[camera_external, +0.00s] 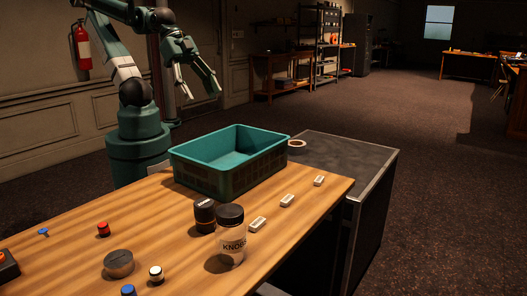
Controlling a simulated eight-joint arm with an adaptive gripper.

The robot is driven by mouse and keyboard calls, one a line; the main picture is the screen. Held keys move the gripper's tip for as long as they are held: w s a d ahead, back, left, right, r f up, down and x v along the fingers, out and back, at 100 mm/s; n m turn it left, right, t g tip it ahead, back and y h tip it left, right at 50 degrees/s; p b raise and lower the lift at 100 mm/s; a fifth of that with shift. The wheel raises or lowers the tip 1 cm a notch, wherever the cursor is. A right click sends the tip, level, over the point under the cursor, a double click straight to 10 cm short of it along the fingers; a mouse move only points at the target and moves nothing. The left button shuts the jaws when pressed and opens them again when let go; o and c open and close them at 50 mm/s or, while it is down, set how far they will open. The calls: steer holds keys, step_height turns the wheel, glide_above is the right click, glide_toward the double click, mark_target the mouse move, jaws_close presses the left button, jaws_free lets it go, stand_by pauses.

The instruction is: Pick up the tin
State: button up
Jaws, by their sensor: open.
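A low round grey tin (119,263) with a darker top sits on the wooden desk (60,225), near the front left. My gripper (203,96) is open and empty, with its fingers pointing down. It hangs in the air above and behind the teal crate, well away from the tin. Nothing covers the tin in this view.
A teal crate (183,172) stands at the desk's back. A clear jar labelled KNOBS (232,243) and a black cylinder (204,215) stand mid-desk. Red (103,229), white (156,273) and blue (128,290) knobs surround the tin. Several small white blocks (287,200) line the right.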

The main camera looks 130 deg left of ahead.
steer(key=shift+c, duration=0.8)
steer(key=w+d+m+g+h+p, duration=0.3)
steer(key=w+d+m, duration=0.4)
steer(key=w+d, duration=1.15)
steer(key=w+d+f+m+p, duration=0.1)
steer(key=d+f+m, duration=0.1)
steer(key=d+f, duration=0.3)
steer(key=w+d+f+m+g+p, duration=0.1)
steer(key=d+f, duration=0.4)
steer(key=d, duration=0.8)
steer(key=w+d+f+m+g+h+p, duration=0.1)
steer(key=d+f, duration=0.4)
steer(key=d, duration=0.5)
steer(key=shift+w+m+p, duration=0.35)
steer(key=shift+w+m, duration=0.4)
steer(key=shift+m, duration=0.25)
steer(key=shift+d+f, duration=0.1)
